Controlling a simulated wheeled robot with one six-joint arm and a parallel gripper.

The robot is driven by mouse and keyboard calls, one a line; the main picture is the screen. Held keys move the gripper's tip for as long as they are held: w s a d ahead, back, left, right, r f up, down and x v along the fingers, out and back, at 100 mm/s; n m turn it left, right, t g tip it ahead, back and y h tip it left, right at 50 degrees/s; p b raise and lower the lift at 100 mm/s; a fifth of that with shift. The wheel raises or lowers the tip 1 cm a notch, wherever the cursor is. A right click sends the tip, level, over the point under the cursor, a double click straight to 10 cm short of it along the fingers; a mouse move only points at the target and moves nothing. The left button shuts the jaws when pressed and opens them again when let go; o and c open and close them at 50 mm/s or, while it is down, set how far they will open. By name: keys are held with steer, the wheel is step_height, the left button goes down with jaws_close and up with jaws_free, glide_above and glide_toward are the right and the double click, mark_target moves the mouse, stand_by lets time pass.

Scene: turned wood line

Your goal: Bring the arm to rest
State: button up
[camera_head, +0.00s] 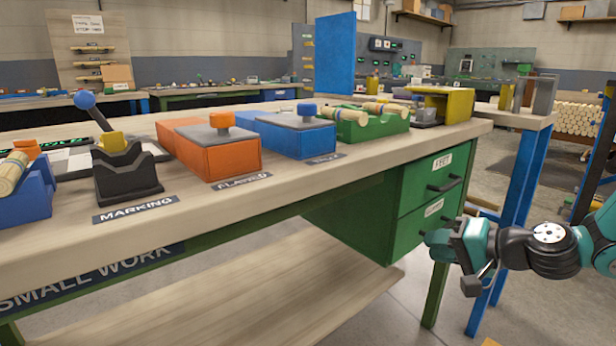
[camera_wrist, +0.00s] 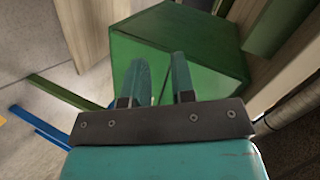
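My arm comes in from the right side of the head view, beside the front right end of the workbench. My gripper (camera_head: 438,243) is in front of the green drawer unit, below the level of the bench top, pointing left. In the wrist view the two teal fingers of my gripper (camera_wrist: 158,82) stand apart with nothing between them. Whether the fingertips touch the drawer unit cannot be told.
The workbench (camera_head: 330,165) holds an orange box (camera_head: 212,152), a blue box (camera_head: 294,136), a green tray (camera_head: 372,126) and a dark V-shaped stand (camera_head: 128,180). The green drawer unit (camera_head: 408,215) hangs under it. Blue legs (camera_head: 515,185) of another table stand behind my arm.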

steer(key=s+a+r+n+g+h, duration=0.1)
steer(key=s+a+r+n+g, duration=0.3)
steer(key=s+a+n+g, duration=0.6)
steer(key=s+r+n+h, duration=0.2)
steer(key=s+h, duration=0.2)
steer(key=s, duration=1.3)
step_height(320, 180, up, 35)
steer(key=p, duration=3.5)
steer(key=shift+s+a, duration=0.15)
steer(key=shift+a, duration=0.25)
steer(key=shift+r, duration=0.1)
